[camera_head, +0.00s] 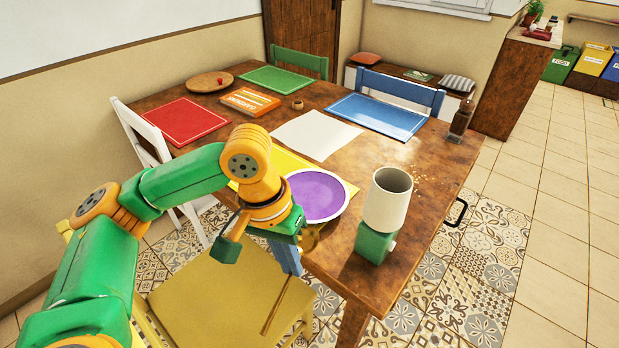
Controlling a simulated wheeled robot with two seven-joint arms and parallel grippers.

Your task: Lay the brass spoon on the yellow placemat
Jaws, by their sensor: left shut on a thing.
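The yellow placemat (284,161) lies at the near side of the table, partly covered by a purple plate (317,195) and by my left arm. My left gripper (284,240) is at the near table edge, just in front of the plate and above the yellow chair. My right gripper is not in view.
A white sheet (317,135), a blue mat (378,117), a red mat (186,122), an orange book (250,101) and a brown bottle (461,119) are farther back. A yellow chair (215,300) stands below my arm.

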